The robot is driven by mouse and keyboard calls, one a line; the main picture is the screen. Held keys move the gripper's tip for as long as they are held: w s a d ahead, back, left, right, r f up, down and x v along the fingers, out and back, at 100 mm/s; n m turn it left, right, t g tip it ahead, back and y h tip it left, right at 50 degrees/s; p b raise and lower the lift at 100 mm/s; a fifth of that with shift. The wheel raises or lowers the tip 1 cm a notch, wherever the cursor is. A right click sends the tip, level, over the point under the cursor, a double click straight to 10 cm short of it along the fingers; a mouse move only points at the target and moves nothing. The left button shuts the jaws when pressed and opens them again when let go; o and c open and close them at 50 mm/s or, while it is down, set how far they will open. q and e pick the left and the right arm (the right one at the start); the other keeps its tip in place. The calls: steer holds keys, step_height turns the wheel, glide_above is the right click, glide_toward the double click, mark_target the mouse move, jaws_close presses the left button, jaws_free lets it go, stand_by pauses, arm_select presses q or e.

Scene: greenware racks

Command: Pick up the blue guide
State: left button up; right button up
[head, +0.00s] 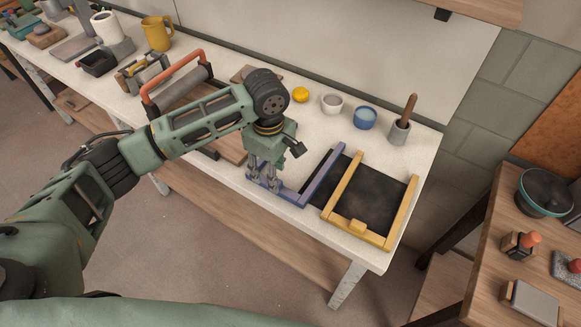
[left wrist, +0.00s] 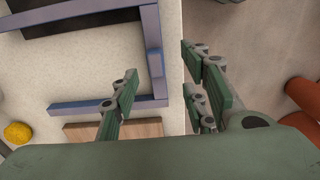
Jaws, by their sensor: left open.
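The blue guide (head: 316,180) is a blue-violet angled frame lying on the pale bench near its front edge, left of a yellow frame. In the left wrist view the blue guide (left wrist: 154,35) shows as a U of three bars with a small raised block on the middle bar. My left gripper (head: 263,179) points down over its front bar and hides part of the guide. In the left wrist view the gripper (left wrist: 160,72) is open, with the middle bar between its fingers; I cannot tell whether they touch it. My right gripper is not in view.
The yellow frame (head: 346,189) with a dark slab stands close on the right. Behind are a yellow ball (head: 300,94), a white cup (head: 332,103), a blue cup (head: 365,117) and a grey mortar (head: 399,133). An orange-handled roller (head: 178,88) lies left, near my arm.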

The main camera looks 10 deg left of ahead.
arm_select(q)
steer(key=f, duration=0.2)
steer(key=f+p, duration=0.1)
steer(key=f, duration=0.3)
steer(key=shift+w+d+f, duration=0.15)
steer(key=shift+w+f, duration=0.05)
steer(key=shift+w, duration=0.05)
jaws_close()
